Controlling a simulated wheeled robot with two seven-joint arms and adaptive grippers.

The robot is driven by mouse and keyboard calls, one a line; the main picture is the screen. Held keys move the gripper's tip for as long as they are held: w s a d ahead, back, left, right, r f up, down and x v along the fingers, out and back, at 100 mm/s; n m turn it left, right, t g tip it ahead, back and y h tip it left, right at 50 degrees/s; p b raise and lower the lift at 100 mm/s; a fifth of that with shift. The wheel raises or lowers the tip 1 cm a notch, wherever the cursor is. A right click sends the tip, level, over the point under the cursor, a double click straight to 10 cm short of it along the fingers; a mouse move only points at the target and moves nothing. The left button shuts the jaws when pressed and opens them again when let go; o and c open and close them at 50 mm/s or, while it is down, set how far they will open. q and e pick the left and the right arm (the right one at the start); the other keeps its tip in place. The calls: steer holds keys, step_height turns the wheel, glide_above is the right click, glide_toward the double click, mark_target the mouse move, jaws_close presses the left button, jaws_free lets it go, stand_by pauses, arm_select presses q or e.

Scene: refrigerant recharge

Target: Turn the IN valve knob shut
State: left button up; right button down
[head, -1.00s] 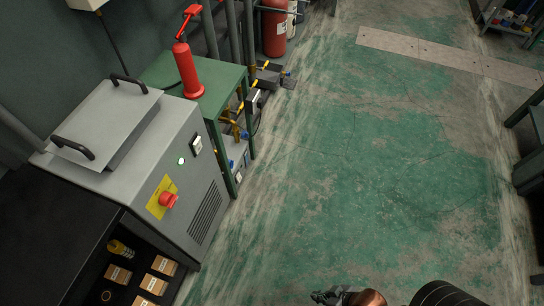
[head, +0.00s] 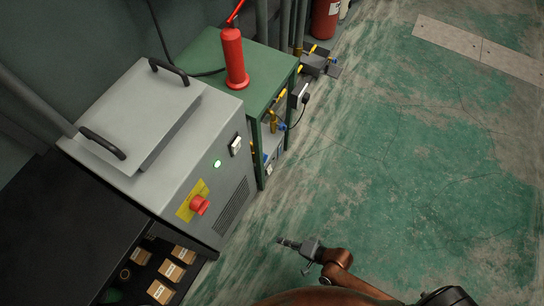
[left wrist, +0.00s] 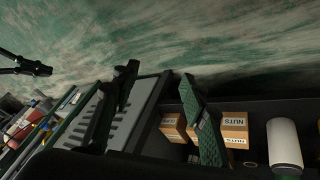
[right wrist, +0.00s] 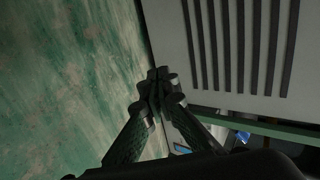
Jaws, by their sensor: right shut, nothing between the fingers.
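Brass-yellow valve fittings (head: 273,118) with small blue parts (head: 282,127) show along the right side of the green stand in the head view. They are small, and I cannot read which one is the IN valve knob. My right gripper (head: 283,242) is shut and empty, above the floor, in front of the grey machine and well short of the fittings. In the right wrist view its fingertips (right wrist: 158,80) meet beside a slotted grey panel. My left gripper (left wrist: 160,88) is open and empty in the left wrist view, over the shelf area; it is outside the head view.
The grey machine (head: 210,165) has a red stop button (head: 199,205) and lid handles. A red extinguisher-like bottle (head: 234,60) stands on the green stand (head: 205,48). Boxes labelled NUTS (left wrist: 234,125) sit on a dark shelf. The green floor (head: 400,180) to the right is clear.

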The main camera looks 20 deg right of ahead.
steer(key=w+d+r+m+t, duration=0.25)
steer(key=w+d+m, duration=0.45)
steer(key=w, duration=0.6)
steer(key=w+d+r+m+t, duration=0.25)
steer(key=w+d+m, duration=0.5)
steer(key=w, duration=0.65)
steer(key=w+a+f+n+b, duration=0.25)
steer(key=w+b, duration=0.25)
steer(key=w, duration=0.4)
arm_select(q)
steer(key=f+p, duration=0.1)
steer(key=w+f+t+p, duration=0.1)
steer(key=f+p, duration=0.1)
steer(key=shift+w+a+f+t, duration=0.1)
steer(key=shift+w+t, duration=0.15)
steer(key=shift+t, duration=0.05)
arm_select(e)
steer(key=s+a+r, duration=0.1)
steer(key=s+r+m, duration=0.1)
steer(key=r, duration=0.1)
steer(key=shift+a+h, duration=0.35)
steer(key=shift+h, duration=0.05)
steer(key=shift+f, duration=0.1)
steer(key=shift+s, duration=0.15)
